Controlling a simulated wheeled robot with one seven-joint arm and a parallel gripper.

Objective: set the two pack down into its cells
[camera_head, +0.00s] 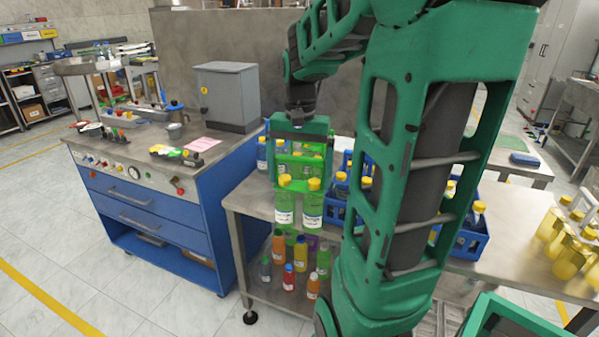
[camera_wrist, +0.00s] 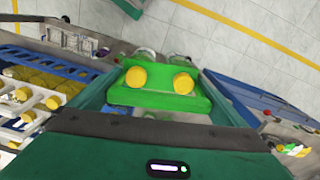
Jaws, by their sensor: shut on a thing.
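My gripper (camera_head: 302,165) is shut on the two pack (camera_head: 298,209): two clear bottles with yellow caps and white labels, joined by a green carrier. The pack hangs roughly upright in front of the table edge. In the wrist view, the pack's green carrier (camera_wrist: 158,99) and its two yellow caps sit between the fingers of my gripper (camera_wrist: 160,90). A blue crate (camera_head: 474,243) stands on the table, partly hidden by my arm. In the wrist view, blue crate walls (camera_wrist: 48,62) and white dividers lie to the left, with several yellow-capped bottles. I cannot tell which cells are empty.
The steel table (camera_head: 252,199) has a lower shelf with several coloured bottles (camera_head: 289,277). A blue workbench (camera_head: 150,208) with a grey box (camera_head: 227,95) stands at left. Several yellow bottles (camera_head: 567,257) stand at far right. The floor at left front is clear.

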